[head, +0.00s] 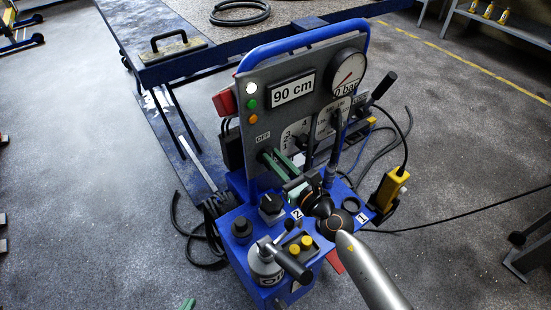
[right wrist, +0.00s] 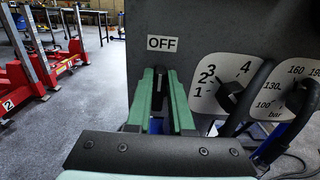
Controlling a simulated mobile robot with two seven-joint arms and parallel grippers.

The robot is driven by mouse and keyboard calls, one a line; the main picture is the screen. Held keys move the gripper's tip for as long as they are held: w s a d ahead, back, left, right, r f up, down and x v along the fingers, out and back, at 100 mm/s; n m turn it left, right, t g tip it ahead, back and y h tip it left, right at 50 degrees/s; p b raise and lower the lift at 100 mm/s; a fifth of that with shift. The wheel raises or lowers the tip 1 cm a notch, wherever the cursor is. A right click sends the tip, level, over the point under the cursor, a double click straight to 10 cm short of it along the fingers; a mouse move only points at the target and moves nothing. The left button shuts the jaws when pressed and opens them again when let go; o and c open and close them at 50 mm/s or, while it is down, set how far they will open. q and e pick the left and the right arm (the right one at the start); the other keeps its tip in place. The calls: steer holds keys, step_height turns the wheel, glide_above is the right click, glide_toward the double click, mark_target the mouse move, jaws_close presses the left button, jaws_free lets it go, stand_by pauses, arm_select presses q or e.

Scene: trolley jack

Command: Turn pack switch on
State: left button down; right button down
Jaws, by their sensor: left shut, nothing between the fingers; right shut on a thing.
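The grey panel (head: 300,85) of the blue jack cart carries an OFF label (head: 263,136), which also shows in the right wrist view (right wrist: 162,43). My right gripper (head: 268,155) is at the panel just below this label. In the right wrist view its green fingers (right wrist: 160,82) are shut on a small dark switch lever (right wrist: 160,71), mostly hidden between the fingertips. I cannot tell the lever's exact tilt. Only a green tip of my left gripper (head: 187,304) shows at the bottom edge of the head view, away from the panel.
A numbered dial (right wrist: 228,84) and a pressure scale (right wrist: 292,95) are right of the fingers. The panel has a 90 cm display (head: 293,88), a gauge (head: 348,72) and coloured lamps (head: 252,104). Knobs and a grey handle (head: 285,262) stand on the blue shelf. Cables lie around.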

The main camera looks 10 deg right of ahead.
arm_select(q)
steer(key=shift+r, duration=0.2)
arm_select(e)
steer(key=shift+d+m, duration=0.1)
steer(key=shift+m, duration=0.3)
steer(key=m, duration=0.2)
steer(key=m+p, duration=0.1)
steer(key=shift+w+d+f+m, duration=0.1)
steer(key=shift+w+d+m, duration=0.05)
steer(key=shift+d+m, duration=0.25)
steer(key=m, duration=0.3)
steer(key=shift+w+d+f+m+p, duration=0.15)
steer(key=shift+d+f+m+p, duration=0.1)
steer(key=shift+d+m+p, duration=0.1)
arm_select(q)
steer(key=shift+s+a+r+p, duration=0.3)
steer(key=shift+a+r, duration=0.1)
steer(key=shift+a, duration=0.25)
arm_select(e)
steer(key=m, duration=0.3)
steer(key=f+m, duration=0.1)
steer(key=m, duration=0.2)
steer(key=f+m, duration=0.1)
steer(key=m, duration=0.2)
steer(key=shift+w+d, duration=0.15)
steer(key=shift+d, duration=0.25)
steer(key=shift+m, duration=0.45)
steer(key=c, duration=0.8)
jaws_free()
